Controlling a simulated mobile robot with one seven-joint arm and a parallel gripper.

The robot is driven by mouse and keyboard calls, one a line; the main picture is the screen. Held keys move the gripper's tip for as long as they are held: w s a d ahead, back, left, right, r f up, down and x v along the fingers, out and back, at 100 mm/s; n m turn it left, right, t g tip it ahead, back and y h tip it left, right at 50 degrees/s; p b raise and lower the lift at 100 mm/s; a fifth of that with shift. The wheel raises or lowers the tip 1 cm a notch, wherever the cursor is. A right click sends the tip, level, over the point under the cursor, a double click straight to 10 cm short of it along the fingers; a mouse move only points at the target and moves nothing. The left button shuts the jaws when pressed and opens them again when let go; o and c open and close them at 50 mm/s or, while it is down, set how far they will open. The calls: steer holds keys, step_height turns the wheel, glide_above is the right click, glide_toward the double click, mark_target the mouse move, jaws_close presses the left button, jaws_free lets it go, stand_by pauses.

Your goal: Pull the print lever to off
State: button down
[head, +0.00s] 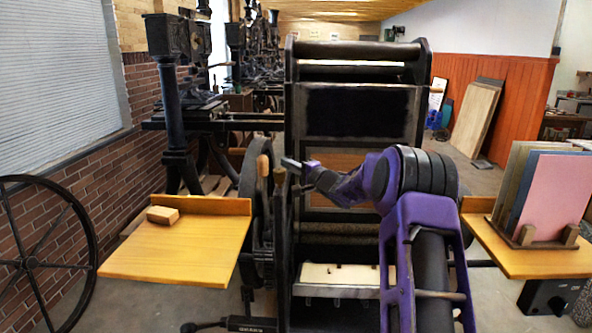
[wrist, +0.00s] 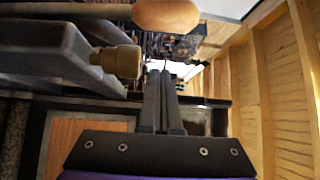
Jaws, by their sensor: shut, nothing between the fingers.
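A black hand press (head: 350,150) stands in the middle of the head view. On its left side an upright lever has a tan wooden handle (head: 264,167); a darker upright bar (head: 280,178) stands just right of it. I cannot tell for certain which is the print lever. In the wrist view a rounded wooden handle (wrist: 165,14) is at the top edge, beyond my fingertips, and a brass-coloured knob (wrist: 122,62) on a dark bar is left of them. My gripper (head: 287,162) is shut and empty, close to the levers. The wrist view shows its fingers (wrist: 163,76) together; contact is unclear.
A wooden side board (head: 180,250) with a small block (head: 162,215) is on the left, beside a large spoked wheel (head: 45,240). A shelf on the right holds upright pink and dark boards (head: 552,200). Brick wall and other presses stand behind left.

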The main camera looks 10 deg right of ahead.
mark_target(278, 171)
steer(key=x, duration=0.3)
steer(key=shift+w+a, duration=0.15)
steer(key=shift+a, duration=0.05)
steer(key=shift+s+a+b, duration=0.35)
steer(key=shift+s+a, duration=0.25)
steer(key=shift+s, duration=0.15)
steer(key=shift+s+a+f, duration=0.1)
steer(key=shift+s+a, duration=0.55)
steer(key=shift+s, duration=0.05)
steer(key=shift+s+b, duration=0.1)
steer(key=shift+b, duration=0.2)
